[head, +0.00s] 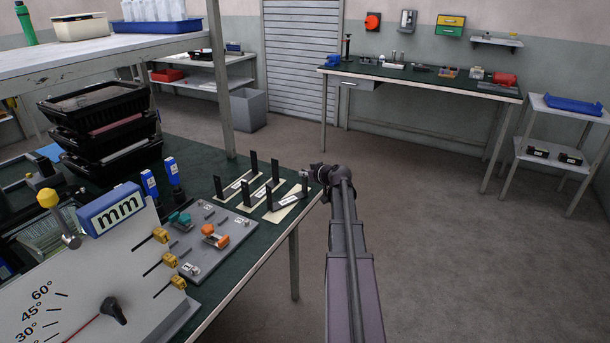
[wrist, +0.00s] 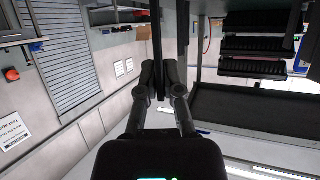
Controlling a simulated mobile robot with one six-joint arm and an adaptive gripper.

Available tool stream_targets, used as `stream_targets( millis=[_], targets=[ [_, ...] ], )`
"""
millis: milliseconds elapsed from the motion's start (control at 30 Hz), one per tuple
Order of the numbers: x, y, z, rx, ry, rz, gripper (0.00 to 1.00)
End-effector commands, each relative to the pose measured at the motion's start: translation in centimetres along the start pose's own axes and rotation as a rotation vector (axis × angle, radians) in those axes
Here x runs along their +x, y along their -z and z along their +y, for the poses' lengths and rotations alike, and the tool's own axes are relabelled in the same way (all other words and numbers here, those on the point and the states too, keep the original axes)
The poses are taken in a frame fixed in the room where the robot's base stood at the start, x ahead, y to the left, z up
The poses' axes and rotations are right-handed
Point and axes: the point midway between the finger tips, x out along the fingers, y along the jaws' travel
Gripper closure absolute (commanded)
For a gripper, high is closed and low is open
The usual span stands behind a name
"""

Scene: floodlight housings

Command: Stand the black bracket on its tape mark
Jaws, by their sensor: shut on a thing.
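The black bracket (head: 270,198) is U-shaped, with two uprights and a white label on its base. It is at the bench's right edge, upright, over a cream tape mark (head: 286,212). Cream shows along its front side, so it does not sit squarely over the mark in this view. I cannot tell whether its base touches the bench. My gripper (head: 309,177) is at its right upright. In the wrist view, my gripper (wrist: 160,78) is shut on the bracket's dark bar (wrist: 157,40); the fingers hide part of it.
Two similar black brackets (head: 219,187) stand on cream marks just left. A grey fixture plate (head: 235,232) with orange and teal clamps lies in front of them. Black stacked crates (head: 105,128) and a shelf post (head: 221,80) stand behind. The floor right of the bench is clear.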

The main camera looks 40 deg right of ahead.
Motion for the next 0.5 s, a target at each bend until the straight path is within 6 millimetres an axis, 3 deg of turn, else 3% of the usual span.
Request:
stream_targets(
  millis=[167,200,300,500],
  targets=[
    [0.15,-0.35,0.01,0.001,0.0,0.001,1.0],
    [0.13,-0.31,0.01,0.0,0.0,0.0,0.86],
    [0.11,-0.26,0.01,0.0,0.0,0.0,0.57],
    [0.11,-0.26,0.0,0.0,0.0,0.0,0.57]
  ],
)
